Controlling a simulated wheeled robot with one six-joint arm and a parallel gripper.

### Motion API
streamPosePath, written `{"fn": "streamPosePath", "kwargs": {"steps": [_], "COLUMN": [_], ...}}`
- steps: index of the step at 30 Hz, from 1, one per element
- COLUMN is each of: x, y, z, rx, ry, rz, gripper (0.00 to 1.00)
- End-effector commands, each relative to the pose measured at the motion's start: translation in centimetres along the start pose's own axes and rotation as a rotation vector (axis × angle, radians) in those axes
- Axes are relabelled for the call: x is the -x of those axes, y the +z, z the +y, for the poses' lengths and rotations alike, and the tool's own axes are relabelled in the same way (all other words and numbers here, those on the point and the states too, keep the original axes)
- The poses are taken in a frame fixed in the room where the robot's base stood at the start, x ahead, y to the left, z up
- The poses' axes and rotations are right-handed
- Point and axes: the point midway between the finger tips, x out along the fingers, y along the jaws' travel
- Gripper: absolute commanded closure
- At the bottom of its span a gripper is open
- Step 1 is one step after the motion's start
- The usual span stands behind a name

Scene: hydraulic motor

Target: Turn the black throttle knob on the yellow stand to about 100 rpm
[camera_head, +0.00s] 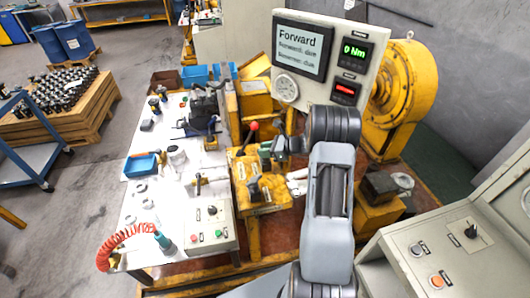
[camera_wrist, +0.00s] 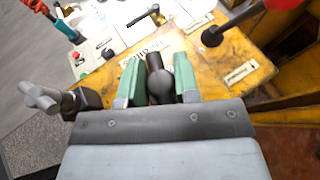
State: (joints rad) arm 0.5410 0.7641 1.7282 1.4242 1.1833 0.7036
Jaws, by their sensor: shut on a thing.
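The black throttle knob (camera_wrist: 158,82) stands up from the yellow stand (camera_wrist: 225,68) in the wrist view. My gripper (camera_wrist: 158,70) is shut on it, with one green finger on each side. In the head view my gripper (camera_head: 266,151) is over the upper part of the yellow stand (camera_head: 270,192), and I cannot make out the knob there. A readout panel (camera_head: 330,62) above the stand shows "Forward" on its screen, a green "0 Nm" readout (camera_head: 354,52) and a red readout (camera_head: 344,90) too small to read.
A red-topped lever (camera_head: 253,126) stands close to my gripper; its shaft (camera_wrist: 226,30) is right of the fingers in the wrist view. A metal T-handle (camera_wrist: 42,98) is at the left. A white bench (camera_head: 150,215) with tools adjoins the stand.

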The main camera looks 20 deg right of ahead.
Motion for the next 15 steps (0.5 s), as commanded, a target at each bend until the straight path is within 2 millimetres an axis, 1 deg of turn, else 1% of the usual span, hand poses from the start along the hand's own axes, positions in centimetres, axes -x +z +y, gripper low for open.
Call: {"fn": "streamPosePath", "kwargs": {"steps": [4,5,12,15], "x": [0.00,0.00,0.00,0.00], "y": [0.05,0.05,0.04,0.03], "z": [0.05,0.05,0.05,0.05], "rx": [0.001,0.001,0.001,0.001], "ry": [0.003,0.003,0.003,0.003], "rz": [0.000,0.000,0.000,0.000], "gripper": [0.95,0.68,0.45,0.44]}}
